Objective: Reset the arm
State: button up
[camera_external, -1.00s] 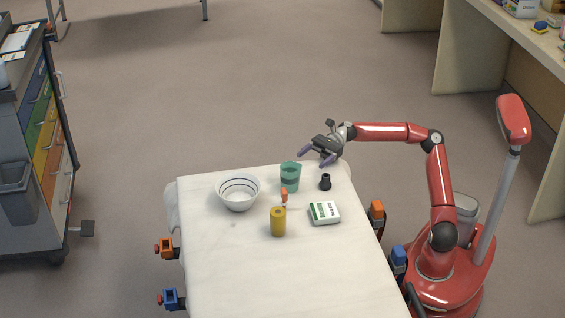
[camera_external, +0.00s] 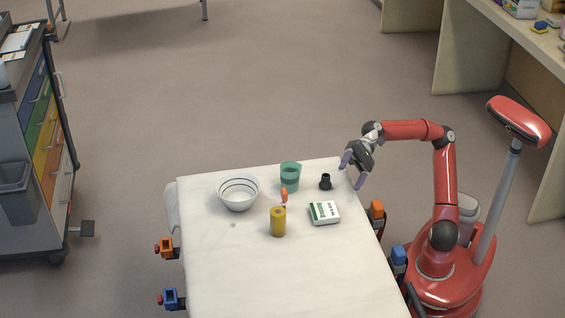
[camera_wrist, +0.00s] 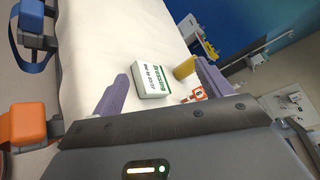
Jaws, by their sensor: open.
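My gripper (camera_external: 353,171) is open and empty, held above the far right corner of the white-covered stretcher (camera_external: 250,275) with its fingers pointing down. My red arm (camera_external: 412,130) reaches in from the right. In the wrist view, the two purple fingers of my gripper (camera_wrist: 160,88) stand wide apart. The white and green dressing box (camera_wrist: 151,62) shows beyond them, touching neither as far as I can see.
On the stretcher are a white bowl (camera_external: 238,193), a green cup (camera_external: 290,176), a small black object (camera_external: 325,182), a yellow cylinder (camera_external: 278,221), an orange-topped item (camera_external: 284,196) and the dressing box (camera_external: 324,212). A drawer cart (camera_external: 40,140) stands left.

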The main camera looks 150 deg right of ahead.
jog(key=w+a+f+n+g, duration=0.15)
jog(key=a+f+n, duration=0.3)
jog(key=a, duration=0.45)
jog(key=a+f+n+g, duration=0.35)
jog(key=a+n, duration=0.25)
jog(key=a, duration=0.2)
jog(key=w+a+f+n+g, duration=0.1)
jog(key=a+f+n+g, duration=0.1)
jog(key=a+f+n, duration=0.55)
jog(key=s+a+f+n+g+h, duration=0.25)
jog(key=s+a+f+n, duration=0.2)
jog(key=a+f, duration=0.3)
notch_tip(320, 180, up, 12)
jog(key=p, duration=1.1)
jog(key=shift+w+d+p, duration=0.25)
jog(key=shift+w+p, duration=0.05)
jog(key=shift+w, duration=0.15)
